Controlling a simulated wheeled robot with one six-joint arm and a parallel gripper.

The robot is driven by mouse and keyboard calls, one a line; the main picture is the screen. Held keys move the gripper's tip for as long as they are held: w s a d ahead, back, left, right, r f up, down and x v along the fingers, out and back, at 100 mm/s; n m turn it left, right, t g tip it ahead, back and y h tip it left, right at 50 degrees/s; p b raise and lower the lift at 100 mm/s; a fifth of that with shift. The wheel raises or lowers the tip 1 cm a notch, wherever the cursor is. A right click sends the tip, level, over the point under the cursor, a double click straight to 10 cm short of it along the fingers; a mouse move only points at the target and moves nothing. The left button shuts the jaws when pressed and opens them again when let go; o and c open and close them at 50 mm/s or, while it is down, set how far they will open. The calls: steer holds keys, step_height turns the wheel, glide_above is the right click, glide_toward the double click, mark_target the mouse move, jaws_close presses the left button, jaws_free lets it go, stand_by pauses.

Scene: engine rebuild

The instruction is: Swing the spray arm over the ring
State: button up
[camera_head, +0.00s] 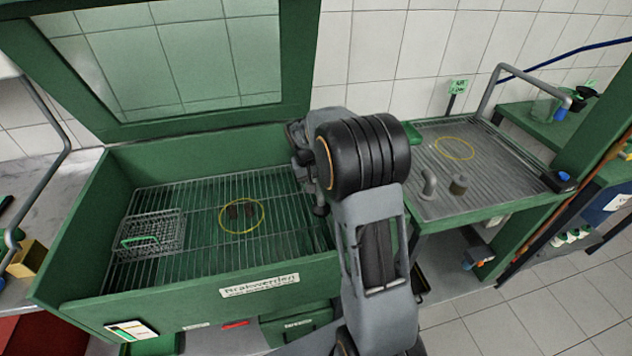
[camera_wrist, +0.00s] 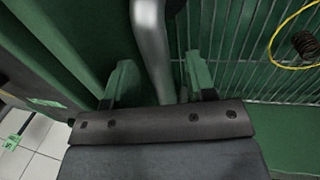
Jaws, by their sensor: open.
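A grey pipe (camera_wrist: 152,40), which looks like the spray arm, runs between the green fingers of my gripper (camera_wrist: 159,70). My gripper is open around the pipe; I cannot tell whether a finger touches it. In the head view, my arm hides the gripper and this pipe at the cabinet's right wall.
A wire basket (camera_head: 146,232) with a green handle sits at the left on the rack. The cabinet's lid (camera_head: 100,125) stands raised behind.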

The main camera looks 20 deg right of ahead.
steer(key=shift+c, duration=0.4)
jaws_close()
